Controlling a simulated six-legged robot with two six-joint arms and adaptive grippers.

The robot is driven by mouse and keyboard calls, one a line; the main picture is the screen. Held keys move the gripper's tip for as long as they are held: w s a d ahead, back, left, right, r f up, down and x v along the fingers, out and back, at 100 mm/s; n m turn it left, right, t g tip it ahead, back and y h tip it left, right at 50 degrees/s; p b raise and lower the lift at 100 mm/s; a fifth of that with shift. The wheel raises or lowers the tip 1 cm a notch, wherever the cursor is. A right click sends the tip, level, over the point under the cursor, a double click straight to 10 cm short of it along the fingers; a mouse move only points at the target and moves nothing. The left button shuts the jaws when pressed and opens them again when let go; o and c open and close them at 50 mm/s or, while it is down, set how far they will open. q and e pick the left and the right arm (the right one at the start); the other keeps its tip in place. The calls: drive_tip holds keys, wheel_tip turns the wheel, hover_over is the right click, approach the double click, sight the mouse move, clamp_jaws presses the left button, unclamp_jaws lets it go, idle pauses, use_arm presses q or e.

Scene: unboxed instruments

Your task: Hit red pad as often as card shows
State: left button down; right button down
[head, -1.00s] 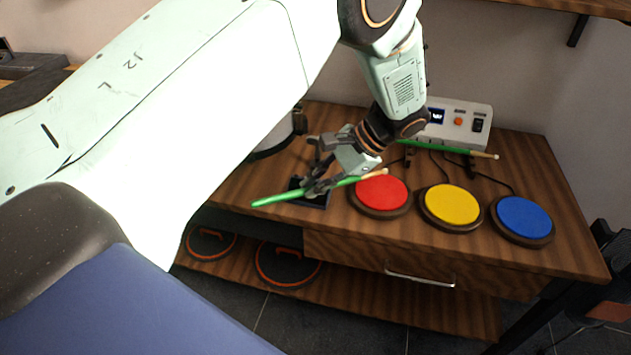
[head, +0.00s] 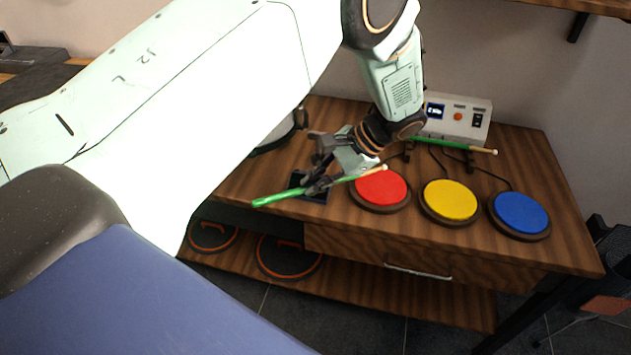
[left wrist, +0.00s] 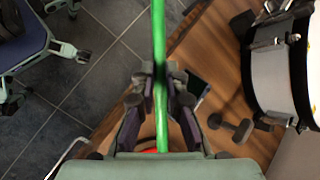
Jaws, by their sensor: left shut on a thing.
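The red pad (head: 381,187) lies on the wooden table, left of the yellow pad (head: 450,200) and the blue pad (head: 520,212). My left gripper (head: 318,186) is shut on a green drumstick (head: 276,197), just left of the red pad. In the left wrist view the green drumstick (left wrist: 159,45) runs between the fingers (left wrist: 160,90). A sliver of red shows below them. No card is clearly readable. My right gripper is out of view.
A white control box (head: 458,118) with a small display stands at the back. A second green stick (head: 440,144) rests in front of it. A drum (left wrist: 285,65) stands nearby. Round pads (head: 288,257) lie on the lower shelf.

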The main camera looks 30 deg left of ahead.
use_arm(q)
drive_tip(key=shift+r, duration=0.15)
wheel_tip(320, 180, down, 6)
drive_tip(key=b, duration=0.4)
wheel_tip(320, 180, up, 6)
drive_tip(key=p, duration=0.5)
drive_tip(key=shift+f, duration=0.25)
wheel_tip(320, 180, up, 5)
drive_tip(key=p, duration=0.4)
